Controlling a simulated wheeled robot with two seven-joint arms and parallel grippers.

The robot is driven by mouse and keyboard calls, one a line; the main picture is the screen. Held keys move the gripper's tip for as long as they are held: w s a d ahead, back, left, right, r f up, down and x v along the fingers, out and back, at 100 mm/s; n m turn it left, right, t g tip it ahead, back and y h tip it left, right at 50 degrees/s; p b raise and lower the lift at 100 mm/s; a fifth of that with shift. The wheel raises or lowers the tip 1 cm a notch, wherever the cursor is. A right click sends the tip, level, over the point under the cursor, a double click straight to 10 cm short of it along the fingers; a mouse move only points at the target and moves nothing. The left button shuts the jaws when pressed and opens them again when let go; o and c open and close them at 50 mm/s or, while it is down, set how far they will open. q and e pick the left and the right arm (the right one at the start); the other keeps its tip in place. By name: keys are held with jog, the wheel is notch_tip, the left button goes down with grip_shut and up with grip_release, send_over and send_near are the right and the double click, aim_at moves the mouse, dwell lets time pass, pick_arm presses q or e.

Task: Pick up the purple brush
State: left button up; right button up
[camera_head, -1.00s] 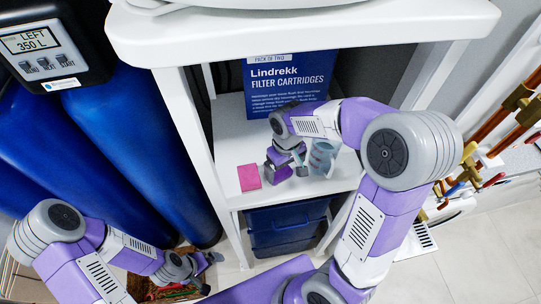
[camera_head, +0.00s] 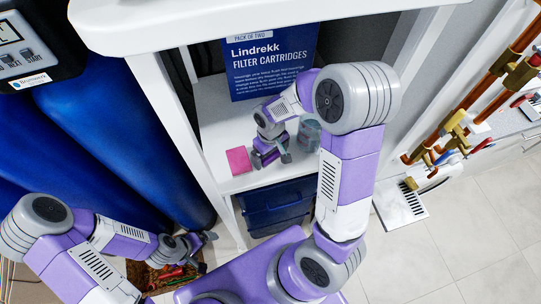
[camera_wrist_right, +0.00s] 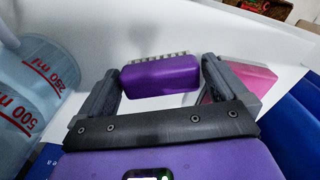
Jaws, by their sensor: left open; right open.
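The purple brush (camera_wrist_right: 160,76) is a purple block with a row of pale bristles along its far side. In the right wrist view it lies on a white surface between the fingertips of my right gripper (camera_wrist_right: 161,73), with a gap visible at the right finger. In the head view my right gripper (camera_head: 271,158) is low over the white shelf, and I cannot clearly tell the brush from the purple gripper parts there. My right gripper is open and holds nothing. My left gripper (camera_head: 208,240) is open and empty, down at the left, away from the shelf.
A pink block (camera_head: 238,160) lies left of my right gripper. A clear graduated beaker (camera_head: 310,135) stands to its right, close by. A blue filter-cartridge box (camera_head: 268,65) stands behind. The white countertop (camera_head: 250,25) overhangs the shelf. A blue bin (camera_head: 275,207) sits below.

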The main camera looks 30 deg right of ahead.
jog(key=c, duration=0.8)
